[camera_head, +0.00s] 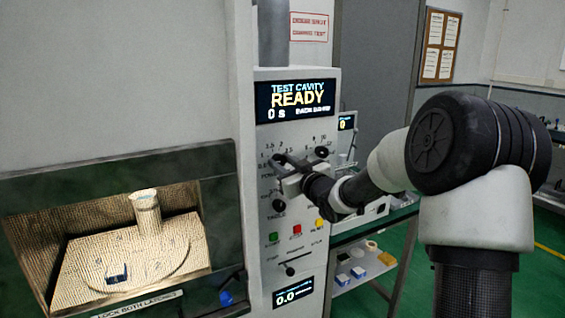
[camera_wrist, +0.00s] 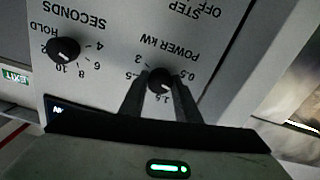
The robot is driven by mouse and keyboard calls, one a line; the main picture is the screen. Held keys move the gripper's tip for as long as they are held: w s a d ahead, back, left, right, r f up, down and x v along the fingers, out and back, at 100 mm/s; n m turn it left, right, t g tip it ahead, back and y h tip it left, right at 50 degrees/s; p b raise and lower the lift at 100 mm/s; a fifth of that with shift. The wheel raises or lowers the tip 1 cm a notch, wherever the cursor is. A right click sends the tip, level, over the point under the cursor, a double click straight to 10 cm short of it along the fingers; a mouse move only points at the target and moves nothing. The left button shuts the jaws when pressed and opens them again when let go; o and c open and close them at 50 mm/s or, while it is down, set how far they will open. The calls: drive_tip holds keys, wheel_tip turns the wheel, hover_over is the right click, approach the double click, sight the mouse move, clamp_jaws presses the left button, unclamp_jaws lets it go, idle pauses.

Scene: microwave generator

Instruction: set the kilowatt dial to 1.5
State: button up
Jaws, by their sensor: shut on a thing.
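The kilowatt dial (camera_wrist: 160,80), a black round knob marked POWER KW, shows upside down in the wrist view. Printed numbers ring it, with 0.5 at the right, 3 and 5 at the left and what looks like 1.5 below. A small pale mark is on the knob's lower part, but its exact setting is hard to read. My gripper (camera_wrist: 160,98) has its two dark fingers closed on the knob's sides. In the head view my gripper (camera_head: 283,168) is at the upper part of the control panel (camera_head: 262,215) and hides the dial there.
The SECONDS knob (camera_wrist: 63,50) is left of the dial in the wrist view. The panel's upper display (camera_head: 295,98) reads READY and 0 s; the lower display (camera_head: 292,295) reads 0.0. Green (camera_head: 273,238), red (camera_head: 297,230) and yellow (camera_head: 319,223) buttons sit below my gripper.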

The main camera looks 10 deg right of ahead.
drive_tip(key=m+p, duration=0.2)
drive_tip(key=m, duration=0.3)
drive_tip(key=shift+r+m, duration=0.1)
drive_tip(key=shift+m, duration=0.2)
drive_tip(key=m+p, duration=0.2)
drive_tip(key=m, duration=0.3)
drive_tip(key=shift+m, duration=0.3)
drive_tip(key=o, duration=1)
drive_tip(key=shift+o, duration=0.2)
drive_tip(key=shift+s, duration=0.15)
drive_tip(key=v, duration=1.7)
drive_tip(key=shift+d+b, duration=0.15)
drive_tip(key=shift+b, duration=0.2)
